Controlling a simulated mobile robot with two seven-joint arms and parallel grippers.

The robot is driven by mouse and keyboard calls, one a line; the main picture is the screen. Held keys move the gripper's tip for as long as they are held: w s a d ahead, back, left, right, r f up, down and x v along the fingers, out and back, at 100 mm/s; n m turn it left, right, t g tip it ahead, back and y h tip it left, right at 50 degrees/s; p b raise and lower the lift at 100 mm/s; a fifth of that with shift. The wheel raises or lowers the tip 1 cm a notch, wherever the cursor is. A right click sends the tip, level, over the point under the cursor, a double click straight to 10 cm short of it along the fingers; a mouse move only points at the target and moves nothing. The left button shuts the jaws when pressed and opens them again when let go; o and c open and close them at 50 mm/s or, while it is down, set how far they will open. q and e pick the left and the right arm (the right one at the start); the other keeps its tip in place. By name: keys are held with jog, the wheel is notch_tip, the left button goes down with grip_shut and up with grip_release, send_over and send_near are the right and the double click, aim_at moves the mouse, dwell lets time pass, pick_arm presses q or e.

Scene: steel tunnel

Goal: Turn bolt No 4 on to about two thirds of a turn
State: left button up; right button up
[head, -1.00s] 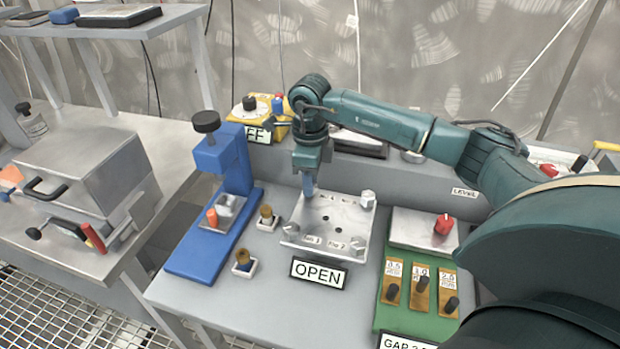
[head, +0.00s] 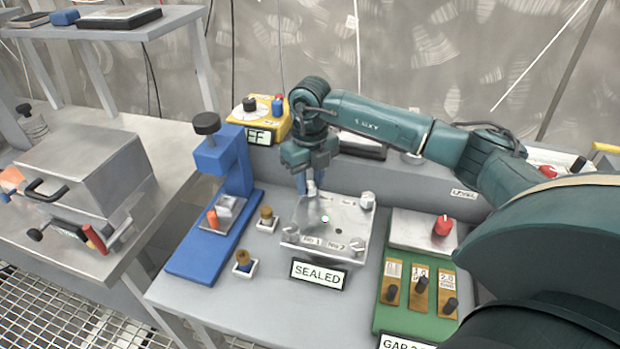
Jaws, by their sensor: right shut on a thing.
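A metal plate (head: 335,233) lies on the grey bench with a bolt near each corner. The front labels read No 1 and No 2; the back labels are too small to read surely. My right gripper (head: 306,188) points down at the back left corner and is shut on the bolt there (head: 312,190), apparently bolt No 4, mostly hidden by the fingers. The other bolts stand at back right (head: 367,200), front left (head: 290,236) and front right (head: 357,245). A sign (head: 318,274) before the plate reads SEALED. My left gripper is out of view.
A blue press (head: 222,160) stands left of the plate, with two small brown-topped knobs (head: 267,216) between. To the right are a red knob (head: 443,226) and a green gauge board (head: 415,300). A yellow box (head: 258,122) stands behind.

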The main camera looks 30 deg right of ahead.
aim_at(310, 184)
jog(key=shift+m, duration=0.4)
jog(key=o, duration=1)
notch_tip(310, 184, up, 13)
jog(key=shift+r+b, duration=0.1)
jog(key=shift+b, duration=0.25)
dwell(0.3)
